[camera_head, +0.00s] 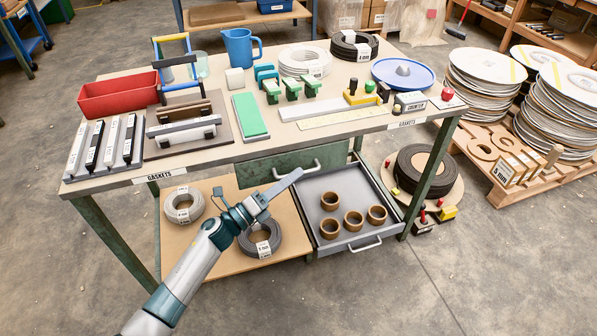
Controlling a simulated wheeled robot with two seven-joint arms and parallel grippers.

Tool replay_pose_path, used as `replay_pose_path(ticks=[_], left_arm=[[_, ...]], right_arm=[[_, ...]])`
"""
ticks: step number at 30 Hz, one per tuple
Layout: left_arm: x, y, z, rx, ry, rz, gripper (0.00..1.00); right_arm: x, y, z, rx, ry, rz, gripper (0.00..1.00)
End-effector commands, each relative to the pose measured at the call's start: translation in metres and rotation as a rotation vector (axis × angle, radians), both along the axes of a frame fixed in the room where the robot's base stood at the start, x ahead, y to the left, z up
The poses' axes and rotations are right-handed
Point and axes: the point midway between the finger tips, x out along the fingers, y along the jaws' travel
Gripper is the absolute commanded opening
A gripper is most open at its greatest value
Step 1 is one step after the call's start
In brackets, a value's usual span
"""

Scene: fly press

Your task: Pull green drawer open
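The green drawer (262,173) sits under the tabletop, its front about flush with the table's edge, so it looks closed. Its pale bar handle (312,168) shows on the front. My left gripper (285,185) comes up from the lower left, and its long grey finger tip overlaps the left part of the handle. I cannot tell whether it touches the handle or is in front of it. The fingers line up with the view, so their opening is unclear. My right gripper is not in view.
A grey drawer (333,184) to the right stands open with several brown rings in it. A lower shelf (215,262) holds coiled gaskets (262,238). The worktable (330,135) is crowded with tools. Open floor (400,290) lies in front.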

Motion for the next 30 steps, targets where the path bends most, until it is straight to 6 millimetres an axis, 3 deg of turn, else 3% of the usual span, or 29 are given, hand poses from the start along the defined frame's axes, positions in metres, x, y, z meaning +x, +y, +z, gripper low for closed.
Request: replay_pose_path(ticks=[6, 18, 20, 21, 30], left_arm=[[0.013, -0.016, 0.004, -0.001, 0.000, 0.001, 0.17], [0.015, -0.019, 0.005, 0.001, 0.001, 0.001, 0.17], [0.015, -0.019, 0.005, 0.001, 0.001, 0.001, 0.03], [0.015, -0.019, 0.005, 0.001, 0.001, 0.001, 0.00], [0.012, -0.019, 0.005, 0.001, 0.001, 0.001, 0.00]], right_arm=[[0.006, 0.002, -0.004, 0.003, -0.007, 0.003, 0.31], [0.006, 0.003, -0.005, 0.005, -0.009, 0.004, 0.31], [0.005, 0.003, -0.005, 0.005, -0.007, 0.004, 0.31], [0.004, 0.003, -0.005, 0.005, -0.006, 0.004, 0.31], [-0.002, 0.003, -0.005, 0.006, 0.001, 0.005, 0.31]])
